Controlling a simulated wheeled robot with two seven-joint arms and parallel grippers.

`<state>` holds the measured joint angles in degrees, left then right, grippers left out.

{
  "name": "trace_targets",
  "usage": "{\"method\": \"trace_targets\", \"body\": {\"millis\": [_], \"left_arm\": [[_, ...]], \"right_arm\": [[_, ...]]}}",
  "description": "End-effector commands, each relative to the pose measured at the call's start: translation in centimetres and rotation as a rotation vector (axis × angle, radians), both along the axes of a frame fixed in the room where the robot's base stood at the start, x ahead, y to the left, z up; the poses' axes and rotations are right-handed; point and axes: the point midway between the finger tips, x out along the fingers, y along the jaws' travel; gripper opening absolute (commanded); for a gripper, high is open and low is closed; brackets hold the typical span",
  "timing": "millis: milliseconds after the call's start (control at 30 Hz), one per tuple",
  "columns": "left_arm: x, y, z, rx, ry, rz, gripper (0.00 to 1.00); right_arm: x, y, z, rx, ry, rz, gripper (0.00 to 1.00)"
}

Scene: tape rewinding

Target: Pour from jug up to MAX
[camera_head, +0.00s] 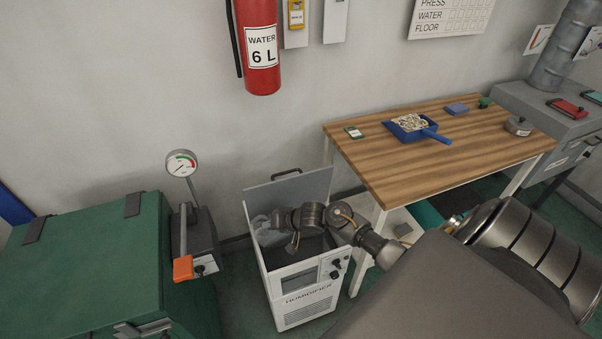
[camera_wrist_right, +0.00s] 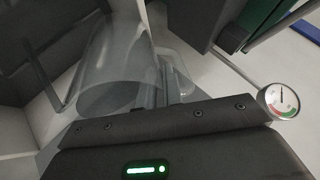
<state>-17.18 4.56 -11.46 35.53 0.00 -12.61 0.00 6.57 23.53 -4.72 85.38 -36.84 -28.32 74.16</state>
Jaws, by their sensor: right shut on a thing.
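The white humidifier (camera_head: 310,281) stands on the floor with its grey lid (camera_head: 290,193) raised, so its top is open. The clear jug (camera_head: 263,226) is at the left of that opening, partly hidden by my right arm. My right gripper (camera_head: 279,219) is over the opening and shut on the jug. In the right wrist view the jug (camera_wrist_right: 118,62) looks tilted, with its round rim towards the camera; the fingertips are hidden. I cannot make out a water level or a MAX mark. My left gripper is not in view.
A green cabinet (camera_head: 90,265) with a gauge (camera_head: 181,163) and an orange-handled lever (camera_head: 183,268) stands close left of the humidifier. A wooden table (camera_head: 385,168) stands close right, carrying a blue dustpan (camera_head: 428,135). A fire extinguisher (camera_head: 262,75) hangs on the wall.

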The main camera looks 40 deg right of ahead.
Motion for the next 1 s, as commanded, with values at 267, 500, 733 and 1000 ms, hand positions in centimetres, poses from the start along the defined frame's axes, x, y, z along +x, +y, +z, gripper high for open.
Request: {"method": "trace_targets", "body": {"millis": [267, 500, 733, 1000], "left_arm": [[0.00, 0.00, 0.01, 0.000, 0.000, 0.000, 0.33], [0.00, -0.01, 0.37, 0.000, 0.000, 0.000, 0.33], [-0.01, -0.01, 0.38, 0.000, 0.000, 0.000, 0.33], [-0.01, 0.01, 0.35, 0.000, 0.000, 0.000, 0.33]], "right_arm": [[0.18, 0.89, 0.39, 0.015, -0.012, 0.013, 0.00], [0.01, 0.78, 0.85, 0.049, -0.041, 0.017, 0.00], [-0.22, 0.66, 0.79, 0.065, -0.053, 0.019, 0.00], [-0.39, 0.62, 0.55, 0.063, -0.047, 0.018, 0.00]]}}
